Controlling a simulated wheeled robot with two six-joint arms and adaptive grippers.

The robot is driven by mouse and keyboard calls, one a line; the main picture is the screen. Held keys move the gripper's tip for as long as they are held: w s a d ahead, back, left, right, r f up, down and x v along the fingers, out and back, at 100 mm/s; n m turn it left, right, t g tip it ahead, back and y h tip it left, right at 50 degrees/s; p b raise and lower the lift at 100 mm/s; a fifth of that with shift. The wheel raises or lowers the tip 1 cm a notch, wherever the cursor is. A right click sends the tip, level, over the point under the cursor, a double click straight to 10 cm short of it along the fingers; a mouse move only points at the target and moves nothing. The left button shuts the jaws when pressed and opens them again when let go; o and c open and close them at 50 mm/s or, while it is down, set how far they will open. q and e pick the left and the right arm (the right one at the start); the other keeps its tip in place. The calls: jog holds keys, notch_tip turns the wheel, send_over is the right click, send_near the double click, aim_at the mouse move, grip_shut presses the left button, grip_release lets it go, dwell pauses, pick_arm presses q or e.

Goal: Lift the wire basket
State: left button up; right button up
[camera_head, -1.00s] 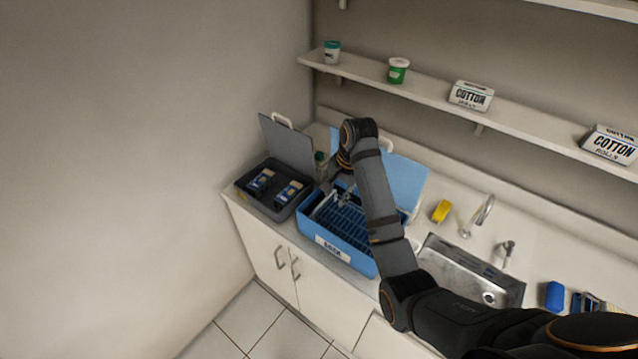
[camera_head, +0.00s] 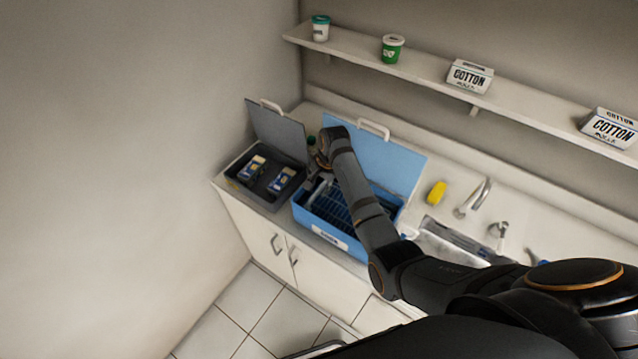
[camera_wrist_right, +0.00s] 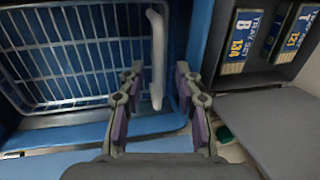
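The wire basket (camera_head: 328,208) sits inside the open blue case (camera_head: 313,229), partly hidden by my right arm. In the right wrist view the basket (camera_wrist_right: 70,62) shows a white-grey mesh with a pale bar-shaped handle (camera_wrist_right: 156,55) at its side. My right gripper (camera_head: 316,180) is at the case's left side. In the right wrist view this gripper (camera_wrist_right: 158,88) is open, its fingers on either side of the handle's near end with gaps visible. I cannot tell whether they touch it. My left gripper is not in view.
A grey case (camera_head: 240,180) with its lid up stands just left of the blue case, holding labelled boxes. The blue lid (camera_head: 385,155) rises behind. A yellow item (camera_head: 436,193), a tap (camera_head: 475,198) and a sink (camera_head: 440,245) are to the right. A shelf (camera_head: 430,85) runs above.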

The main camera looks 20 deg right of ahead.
jog(key=shift+s+f, duration=0.1)
jog(key=shift+s, duration=0.15)
jog(key=shift+w, duration=0.1)
jog(key=shift+c, duration=0.2)
jog(key=shift+w+f, duration=0.1)
jog(key=shift+c, duration=1.1)
grip_shut()
